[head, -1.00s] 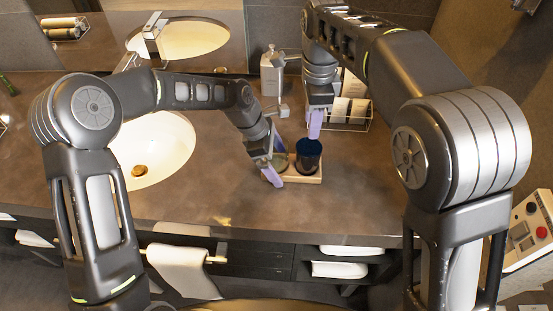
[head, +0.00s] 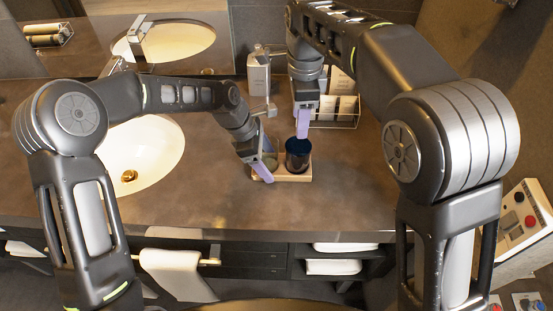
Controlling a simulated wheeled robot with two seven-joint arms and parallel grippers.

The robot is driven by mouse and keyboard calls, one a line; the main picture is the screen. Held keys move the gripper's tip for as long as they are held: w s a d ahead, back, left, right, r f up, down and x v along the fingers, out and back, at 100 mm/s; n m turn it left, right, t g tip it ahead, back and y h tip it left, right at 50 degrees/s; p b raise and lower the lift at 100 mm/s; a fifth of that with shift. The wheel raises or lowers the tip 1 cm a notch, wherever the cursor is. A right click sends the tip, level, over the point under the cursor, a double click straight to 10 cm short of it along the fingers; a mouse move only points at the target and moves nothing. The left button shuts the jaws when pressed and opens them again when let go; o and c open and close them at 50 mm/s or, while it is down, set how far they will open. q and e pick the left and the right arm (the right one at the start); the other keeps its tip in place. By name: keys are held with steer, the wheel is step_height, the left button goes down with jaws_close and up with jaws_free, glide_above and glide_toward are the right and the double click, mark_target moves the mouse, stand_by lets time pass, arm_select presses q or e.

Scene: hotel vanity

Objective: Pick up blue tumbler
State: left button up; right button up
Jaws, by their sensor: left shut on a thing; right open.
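The blue tumbler (head: 298,157) stands upright at the right end of a small pale wooden tray (head: 296,178) on the counter. A clear greenish glass (head: 270,160) is beside it at the tray's left end, partly hidden by my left gripper. My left gripper (head: 262,160) has its lilac fingers at this glass and appears shut on it. My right gripper (head: 303,124) is open and points down just above the blue tumbler, its fingers close to the rim. The view does not show clearly whether they touch the tumbler.
A sink (head: 145,155) with a brass drain lies to the left. A soap dispenser (head: 259,72) and a wire rack (head: 338,110) stand behind the tray. The counter in front and to the right is clear. A towel (head: 178,272) hangs below the front edge.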

steer(key=o, duration=0.3)
steer(key=shift+r+m, duration=0.6)
steer(key=shift+r, duration=0.1)
steer(key=o, duration=0.4)
glide_toward(298, 147)
steer(key=shift+s+a+f, duration=0.1)
steer(key=shift+s+f, duration=0.3)
steer(key=shift+s, duration=0.3)
steer(key=shift+s+a+f, duration=0.1)
steer(key=shift+s+f, duration=0.25)
steer(key=shift+s, duration=0.35)
steer(key=shift+d+f, duration=0.1)
steer(key=shift+f, duration=2.5)
